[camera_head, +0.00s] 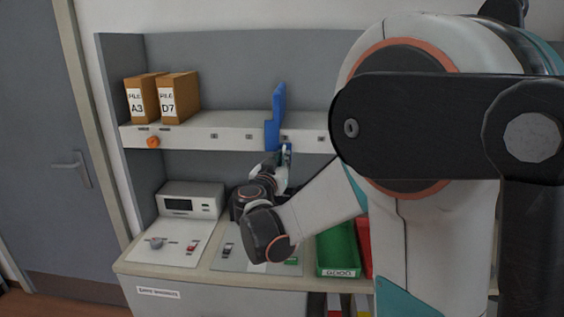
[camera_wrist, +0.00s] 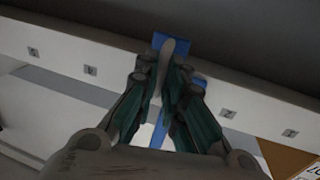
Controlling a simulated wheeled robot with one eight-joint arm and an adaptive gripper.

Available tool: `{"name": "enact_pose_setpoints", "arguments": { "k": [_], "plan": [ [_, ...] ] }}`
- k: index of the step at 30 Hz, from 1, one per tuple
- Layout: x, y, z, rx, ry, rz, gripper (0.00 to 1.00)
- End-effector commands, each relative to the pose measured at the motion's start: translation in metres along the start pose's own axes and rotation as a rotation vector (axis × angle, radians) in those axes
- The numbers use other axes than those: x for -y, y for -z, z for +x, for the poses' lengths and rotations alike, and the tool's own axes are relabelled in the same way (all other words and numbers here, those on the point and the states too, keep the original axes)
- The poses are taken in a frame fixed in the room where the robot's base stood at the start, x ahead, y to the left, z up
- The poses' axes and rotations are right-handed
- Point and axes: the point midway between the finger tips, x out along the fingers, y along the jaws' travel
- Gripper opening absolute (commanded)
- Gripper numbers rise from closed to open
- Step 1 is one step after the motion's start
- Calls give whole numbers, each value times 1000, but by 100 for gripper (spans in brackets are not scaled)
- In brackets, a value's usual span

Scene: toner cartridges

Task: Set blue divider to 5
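The blue divider (camera_head: 279,103) stands upright on the shelf, and its lower front part overlaps the shelf's pale front strip (camera_head: 230,137). It sits between two small strip labels, nearer the one on its right (camera_head: 285,138). My gripper (camera_head: 286,152) is at the strip, just below and right of the divider's front part. In the wrist view, my gripper (camera_wrist: 166,62) has its fingers close together in front of the divider (camera_wrist: 198,82), with blue showing around and between them. The fingers hide part of it, and I cannot tell whether they clasp it. The label digits are too small to read.
Two brown file boxes, A3 (camera_head: 141,98) and D7 (camera_head: 179,98), stand at the shelf's left. A grey device (camera_head: 190,201) and a green bin (camera_head: 338,250) are on the counter. My arm hides the right side.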

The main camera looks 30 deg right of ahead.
Motion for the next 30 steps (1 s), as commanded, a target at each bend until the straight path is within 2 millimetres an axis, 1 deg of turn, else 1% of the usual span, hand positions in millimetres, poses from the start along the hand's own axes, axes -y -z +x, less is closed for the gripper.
{"name": "enact_pose_setpoints", "arguments": {
  "k": [5, 8, 11, 14, 21, 24, 27, 30],
  "plan": [
    [-3, 0, 0, 0, -1, 1, 0],
    [-12, 0, 2, 0, -3, 1, 0],
    [-29, 0, 5, 0, -5, 1, 0],
    [-53, 0, 10, 0, -7, 1, 0],
    [-124, 0, 24, 0, -9, 1, 0],
    [-150, -1, 29, 0, -8, 1, 0],
    [-173, -1, 33, 0, -7, 1, 0],
    [-192, -1, 37, 0, -7, 1, 0]
  ]
}}
